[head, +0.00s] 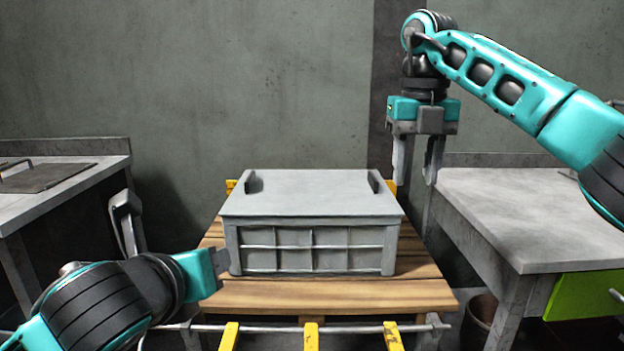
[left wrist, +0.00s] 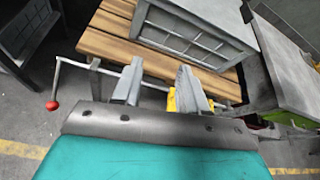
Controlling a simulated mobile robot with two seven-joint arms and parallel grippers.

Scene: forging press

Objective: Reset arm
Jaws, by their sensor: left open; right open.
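My right arm comes in from the right in the head view. Its gripper (head: 418,165) points down, open and empty, above and behind the right side of the grey crate. My left arm is low at the left of the head view, and its fingers are mostly hidden there. In the left wrist view the left gripper (left wrist: 158,90) shows two fingers apart with nothing between them. The grey lidded crate (head: 312,235) sits on a wooden slatted platform (head: 330,297). The crate also shows in the left wrist view (left wrist: 195,30), beyond the left fingers.
A grey table (head: 545,215) with a green drawer (head: 585,295) stands at the right. Another grey bench (head: 60,190) with a dark plate stands at the left. Yellow bars (head: 311,336) stick out at the platform's front. A red-knobbed crank handle (left wrist: 53,105) is left of the left gripper.

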